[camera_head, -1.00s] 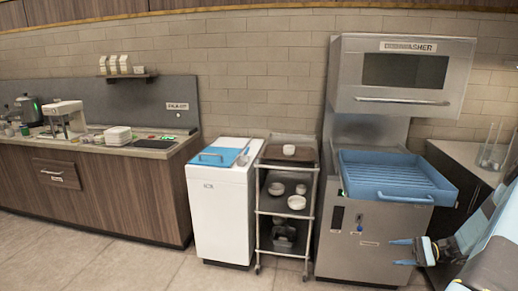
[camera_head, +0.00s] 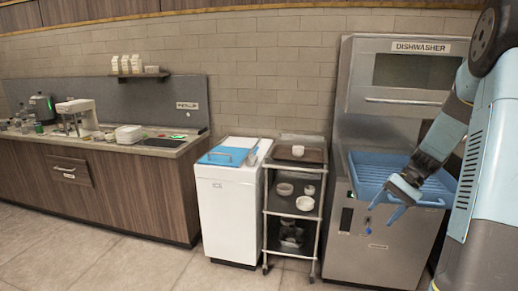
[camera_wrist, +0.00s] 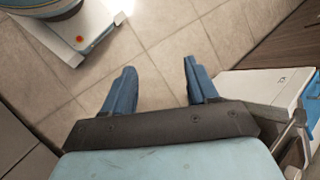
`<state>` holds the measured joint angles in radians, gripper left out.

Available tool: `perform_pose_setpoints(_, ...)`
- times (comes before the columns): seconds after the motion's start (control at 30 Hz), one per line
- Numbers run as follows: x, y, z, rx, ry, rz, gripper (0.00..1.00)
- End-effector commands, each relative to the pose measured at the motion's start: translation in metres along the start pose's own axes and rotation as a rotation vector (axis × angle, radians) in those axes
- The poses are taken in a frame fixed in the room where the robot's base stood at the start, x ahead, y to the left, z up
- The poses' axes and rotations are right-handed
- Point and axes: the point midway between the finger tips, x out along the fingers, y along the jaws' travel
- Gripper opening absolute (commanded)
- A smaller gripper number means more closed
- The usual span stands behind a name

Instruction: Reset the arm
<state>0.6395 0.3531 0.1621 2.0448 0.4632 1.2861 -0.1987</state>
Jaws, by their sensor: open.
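My gripper (camera_head: 383,207) is at the right of the head view, in front of the dishwasher (camera_head: 372,240) and its blue rack (camera_head: 362,170). Its fingers point down and to the left. In the wrist view my gripper (camera_wrist: 158,88) shows two blue fingers spread wide apart. Nothing is between them; only floor tiles (camera_wrist: 150,30) show beyond. My arm is bent above it and hides part of the dishwasher and rack.
A wire cart (camera_head: 266,215) with bowls and a cup stands left of the dishwasher. A white ice bin (camera_head: 228,215) stands beside it. A wooden counter (camera_head: 125,195) with appliances runs along the left. The floor (camera_head: 130,265) in front is clear.

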Motion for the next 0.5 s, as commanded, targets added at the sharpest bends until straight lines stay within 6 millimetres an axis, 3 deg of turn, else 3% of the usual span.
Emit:
perform_pose_setpoints(0.2,-0.008,-0.03,0.048,-0.083,0.099,0.134,0.58)
perform_pose_setpoints(0.5,-0.014,-0.057,0.111,-0.199,0.247,0.281,0.58)
